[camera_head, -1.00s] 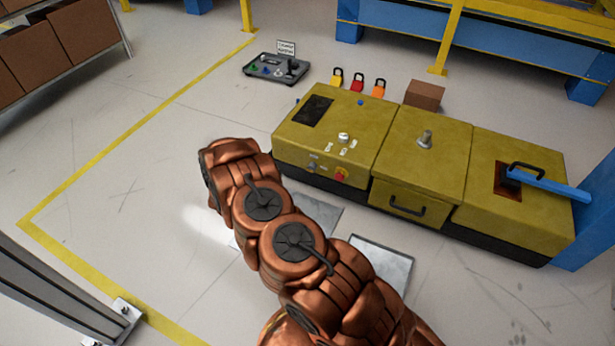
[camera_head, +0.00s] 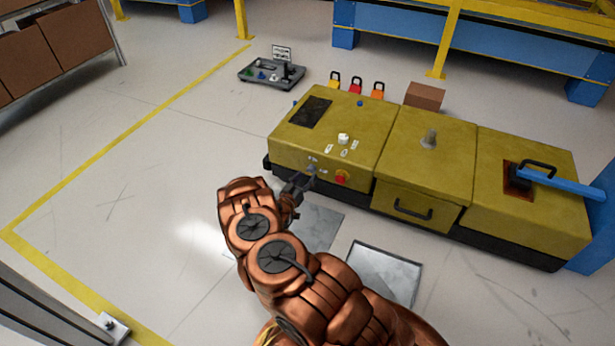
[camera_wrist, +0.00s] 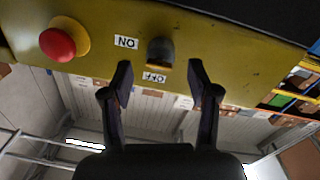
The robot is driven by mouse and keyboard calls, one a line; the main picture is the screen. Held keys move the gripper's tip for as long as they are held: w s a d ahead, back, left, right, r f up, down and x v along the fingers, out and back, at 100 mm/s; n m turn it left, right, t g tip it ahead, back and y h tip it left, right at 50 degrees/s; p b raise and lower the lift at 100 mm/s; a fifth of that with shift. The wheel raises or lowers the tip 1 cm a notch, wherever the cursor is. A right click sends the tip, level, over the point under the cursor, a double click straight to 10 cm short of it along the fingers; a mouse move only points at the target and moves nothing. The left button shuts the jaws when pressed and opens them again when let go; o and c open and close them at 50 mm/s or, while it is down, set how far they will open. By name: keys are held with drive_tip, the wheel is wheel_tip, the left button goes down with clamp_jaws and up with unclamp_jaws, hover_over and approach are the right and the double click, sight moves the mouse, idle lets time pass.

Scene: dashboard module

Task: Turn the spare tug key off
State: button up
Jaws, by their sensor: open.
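The yellow tug (camera_head: 330,150) stands on the floor right of centre, its front panel facing my arm. In the wrist view its yellow panel (camera_wrist: 240,55) is upside down. A dark, rounded key switch (camera_wrist: 160,50) sits there beside an ON label (camera_wrist: 126,42) and an OFF label (camera_wrist: 154,78). I cannot tell which label the key points at. A red button (camera_wrist: 57,44) on a yellow ring is to the left. My gripper (camera_wrist: 159,74) is open and empty, its fingertips apart on either side of the key, seemingly just short of it. The gripper (camera_head: 303,184) is at the panel's front.
The red button (camera_head: 341,177) is close right of my gripper in the head view. A grey tray of controls (camera_head: 258,78), several padlocks (camera_head: 356,85) and a brown box (camera_head: 425,95) lie behind. Metal plates (camera_head: 385,273) lie on the floor in front. Floor to the left is clear.

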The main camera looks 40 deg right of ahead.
sight(310, 171)
drive_tip(key=shift+b+x, duration=0.3)
drive_tip(key=shift+x, duration=1.05)
clamp_jaws()
